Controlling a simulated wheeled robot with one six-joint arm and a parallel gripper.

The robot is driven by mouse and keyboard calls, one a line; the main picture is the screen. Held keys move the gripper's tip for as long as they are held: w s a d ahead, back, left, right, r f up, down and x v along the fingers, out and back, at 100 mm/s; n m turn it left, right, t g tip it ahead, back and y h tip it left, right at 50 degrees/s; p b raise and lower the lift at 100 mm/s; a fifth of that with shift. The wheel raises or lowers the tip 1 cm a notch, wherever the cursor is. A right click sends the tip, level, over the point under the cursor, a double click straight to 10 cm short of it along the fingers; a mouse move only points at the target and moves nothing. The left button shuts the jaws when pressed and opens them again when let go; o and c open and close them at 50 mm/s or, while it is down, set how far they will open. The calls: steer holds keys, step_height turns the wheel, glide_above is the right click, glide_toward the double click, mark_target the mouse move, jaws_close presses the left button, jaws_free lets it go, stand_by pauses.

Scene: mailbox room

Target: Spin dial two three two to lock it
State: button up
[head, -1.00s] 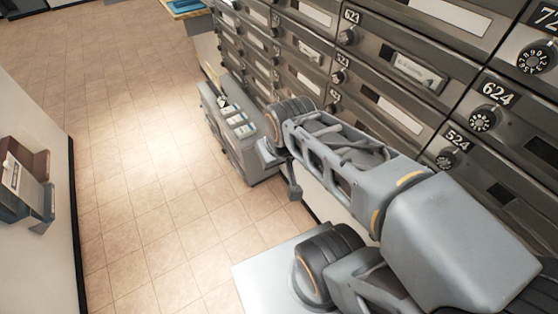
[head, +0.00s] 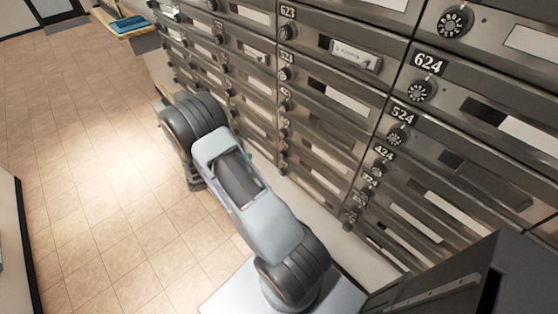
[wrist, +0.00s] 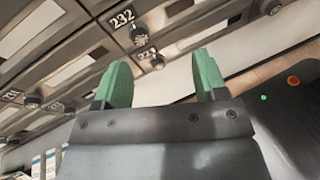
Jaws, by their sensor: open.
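In the wrist view, the round dark dial of box 232 (wrist: 141,41) sits under its number plate on the grey mailbox wall. My gripper (wrist: 163,76), with two green fingers, is open and empty. Its fingers point toward the wall below this dial, and the dial appears above the gap, closer to the left finger. They look apart from it. The dial's exact setting is too small to read. In the head view, my gripper is hidden behind my arm, and I cannot pick out dial 232.
Another dial (wrist: 157,62) sits just below dial 232. Mailbox rows with dials, such as 624 (head: 421,91), fill the right of the head view. Tiled floor (head: 75,190) is clear at left. White envelopes (wrist: 45,163) show at the wrist view's lower left.

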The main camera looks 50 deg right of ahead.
mark_target(281, 157)
step_height(281, 157, down, 10)
steer(key=w+d+n+t+h, duration=0.2)
steer(key=d+n+t+h, duration=0.15)
steer(key=n, duration=0.25)
steer(key=d, duration=0.8)
steer(key=s+d+p, duration=0.1)
steer(key=d, duration=0.3)
steer(key=shift+s+d+r, duration=0.1)
steer(key=shift+c, duration=0.5)
steer(key=c, duration=0.8)
steer(key=shift+b, duration=0.35)
